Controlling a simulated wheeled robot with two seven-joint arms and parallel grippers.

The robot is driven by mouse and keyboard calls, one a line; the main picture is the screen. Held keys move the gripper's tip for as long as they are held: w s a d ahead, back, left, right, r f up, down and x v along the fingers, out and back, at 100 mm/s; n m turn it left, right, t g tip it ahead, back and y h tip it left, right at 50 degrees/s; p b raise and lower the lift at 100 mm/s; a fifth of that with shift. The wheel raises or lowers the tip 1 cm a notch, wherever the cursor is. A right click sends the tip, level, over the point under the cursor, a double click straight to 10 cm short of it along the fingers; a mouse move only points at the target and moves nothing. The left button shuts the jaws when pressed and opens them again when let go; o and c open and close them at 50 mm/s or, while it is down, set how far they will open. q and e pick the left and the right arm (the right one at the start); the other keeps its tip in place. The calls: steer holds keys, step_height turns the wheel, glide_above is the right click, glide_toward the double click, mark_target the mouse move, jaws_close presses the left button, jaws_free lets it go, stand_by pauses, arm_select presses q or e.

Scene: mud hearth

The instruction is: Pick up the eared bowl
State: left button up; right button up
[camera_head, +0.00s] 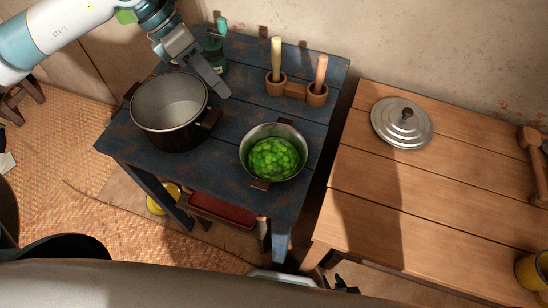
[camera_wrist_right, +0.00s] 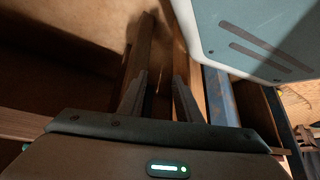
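A metal bowl with small wooden ears (camera_head: 250,140) stands upright on the dark blue table (camera_head: 222,140), full of green lumps (camera_head: 276,158). A larger empty pot (camera_head: 168,105) with a dark outside and two side handles stands to its left. My left gripper (camera_head: 219,86) is above the back of the table, by the pot's right rim and apart from the bowl; its finger gap cannot be made out. My right gripper (camera_wrist_right: 158,100) shows only in the right wrist view, with its two fingers apart and nothing seen held. The bowl is not recognisable in that view.
A wooden double holder (camera_head: 296,90) with two upright sticks stands behind the bowl, and a green bottle (camera_head: 214,55) at the back left. A wooden table (camera_head: 375,215) on the right bears a metal lid (camera_head: 401,123); a narrow gap separates the tables.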

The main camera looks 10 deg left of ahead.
arm_select(q)
steer(key=shift+f, duration=0.1)
arm_select(e)
steer(key=shift+w+a+r, duration=0.1)
steer(key=shift+w+a, duration=0.05)
steer(key=shift+w, duration=0.2)
arm_select(q)
steer(key=shift+d+f, duration=0.1)
steer(key=shift+f, duration=0.05)
arm_select(e)
steer(key=shift+s, duration=0.1)
